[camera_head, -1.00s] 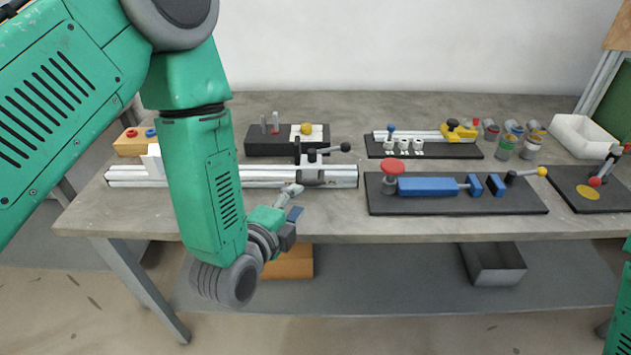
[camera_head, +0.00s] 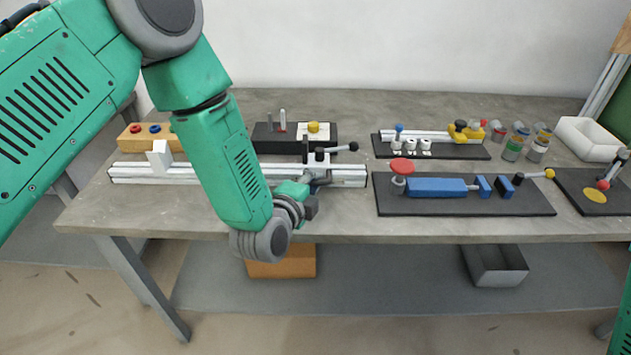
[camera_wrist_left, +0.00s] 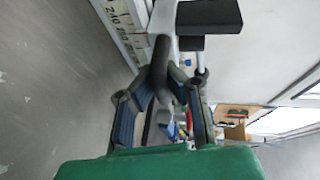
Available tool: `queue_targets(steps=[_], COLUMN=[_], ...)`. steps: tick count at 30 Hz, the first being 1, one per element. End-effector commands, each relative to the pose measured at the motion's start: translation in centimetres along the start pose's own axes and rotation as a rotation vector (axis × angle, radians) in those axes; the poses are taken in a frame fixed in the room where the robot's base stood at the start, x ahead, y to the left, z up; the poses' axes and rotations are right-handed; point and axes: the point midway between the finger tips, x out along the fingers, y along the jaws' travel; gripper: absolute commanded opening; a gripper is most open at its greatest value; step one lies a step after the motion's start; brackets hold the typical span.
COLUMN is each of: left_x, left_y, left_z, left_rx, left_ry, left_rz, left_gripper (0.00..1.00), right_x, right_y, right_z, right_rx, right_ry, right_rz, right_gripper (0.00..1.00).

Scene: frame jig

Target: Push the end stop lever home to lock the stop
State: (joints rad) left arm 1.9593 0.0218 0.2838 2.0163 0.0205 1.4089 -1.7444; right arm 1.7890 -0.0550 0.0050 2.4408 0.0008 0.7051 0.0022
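The end stop (camera_head: 319,158) sits near the right end of the pale slotted rail (camera_head: 345,178). Its lever (camera_head: 339,149) is a short rod with a black ball, pointing right. In the left wrist view a pale rod (camera_wrist_left: 199,57) with a dark end, apparently the lever, is close to my fingers; contact is unclear. My left gripper (camera_head: 311,207) is in front of the rail, just below the stop. My forearm hides part of the rail. My right gripper is out of view.
A black board with a blue clamp (camera_head: 436,187) lies right of the rail. A dark block with pins (camera_head: 268,132) stands behind it. A white block (camera_head: 159,157) sits on the rail's left part. The table's front edge (camera_head: 440,234) is clear.

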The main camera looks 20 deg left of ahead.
Motion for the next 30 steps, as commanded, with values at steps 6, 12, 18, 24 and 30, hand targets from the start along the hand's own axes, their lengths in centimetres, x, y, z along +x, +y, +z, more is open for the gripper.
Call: queue_targets(steps=[6, 12, 18, 24, 30], left_x=[0.0, 0.5, 0.6, 0.5, 0.7], left_y=[0.2, 0.3, 0.5, 0.5, 0.3], left_z=[-0.6, -2.3, -2.6, -2.6, -2.5], left_rx=[0.008, 0.012, 0.006, 0.005, 0.005], left_ry=[-0.002, 0.004, 0.004, 0.006, 0.002], left_rz=[0.008, 0.009, 0.012, 0.014, 0.009], left_gripper=[0.0, 0.0, 0.0, 0.21, 0.33], right_x=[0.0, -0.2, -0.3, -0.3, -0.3], right_y=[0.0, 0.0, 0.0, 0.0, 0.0], right_z=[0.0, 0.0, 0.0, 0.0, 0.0], right_rx=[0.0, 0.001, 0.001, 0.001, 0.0], right_ry=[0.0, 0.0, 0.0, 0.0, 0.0], right_rz=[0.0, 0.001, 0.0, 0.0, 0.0], right_gripper=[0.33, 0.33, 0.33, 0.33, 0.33])
